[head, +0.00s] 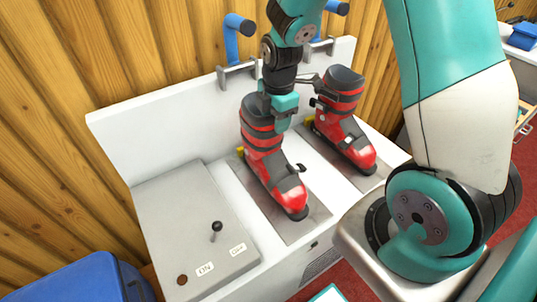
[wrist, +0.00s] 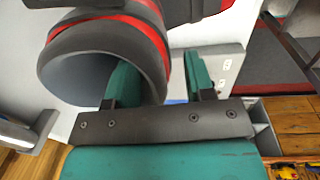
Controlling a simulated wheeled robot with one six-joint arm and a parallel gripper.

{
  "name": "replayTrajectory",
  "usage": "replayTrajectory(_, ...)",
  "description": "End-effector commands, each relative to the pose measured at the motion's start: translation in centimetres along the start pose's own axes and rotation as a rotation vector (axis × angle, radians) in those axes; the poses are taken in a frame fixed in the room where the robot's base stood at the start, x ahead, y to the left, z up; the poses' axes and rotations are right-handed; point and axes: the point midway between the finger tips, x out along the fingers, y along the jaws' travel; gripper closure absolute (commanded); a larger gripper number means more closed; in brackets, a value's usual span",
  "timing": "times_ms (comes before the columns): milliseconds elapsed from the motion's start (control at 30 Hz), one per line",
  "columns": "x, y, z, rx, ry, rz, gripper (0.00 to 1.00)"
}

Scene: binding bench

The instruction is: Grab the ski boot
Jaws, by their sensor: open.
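Two red and black ski boots stand upright side by side on the white bench, a left boot (head: 266,165) and a right boot (head: 345,120). My gripper (head: 283,112) is at the top of the left boot, on the right side of its cuff. In the wrist view the dark open cuff of a boot (wrist: 78,72) fills the upper left. The gripper (wrist: 160,75) is open there. One teal finger appears inside the cuff opening and the other outside, with the cuff wall between them. I cannot tell whether either finger touches the boot.
A grey panel (head: 190,225) with a black-knobbed lever (head: 216,228) and ON/OFF labels lies left of the boots. Blue-topped clamps (head: 233,38) stand behind the bench's raised back. A blue box (head: 75,280) is at the lower left.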

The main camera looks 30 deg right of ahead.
Motion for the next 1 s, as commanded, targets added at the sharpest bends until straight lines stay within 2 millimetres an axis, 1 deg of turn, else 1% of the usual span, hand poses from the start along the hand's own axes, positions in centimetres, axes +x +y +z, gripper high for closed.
replayTrajectory(100,1.7,0.0,0.1,0.000,0.000,-0.003,0.51)
replayTrajectory(200,2.4,0.0,0.1,0.000,0.000,0.000,0.51)
replayTrajectory(433,2.6,0.1,0.1,0.000,0.000,0.002,0.51)
replayTrajectory(467,2.6,0.1,0.1,0.000,0.000,0.002,0.56)
replayTrajectory(500,2.6,0.1,0.1,0.000,0.000,0.002,0.65)
replayTrajectory(567,2.6,0.1,0.1,0.000,0.000,0.002,0.79)
replayTrajectory(600,2.6,0.1,0.1,0.000,0.000,0.002,0.88)
replayTrajectory(667,2.6,0.1,0.0,0.000,0.000,0.002,1.00)
replayTrajectory(1000,2.6,-0.1,0.0,0.000,0.000,-0.005,1.00)
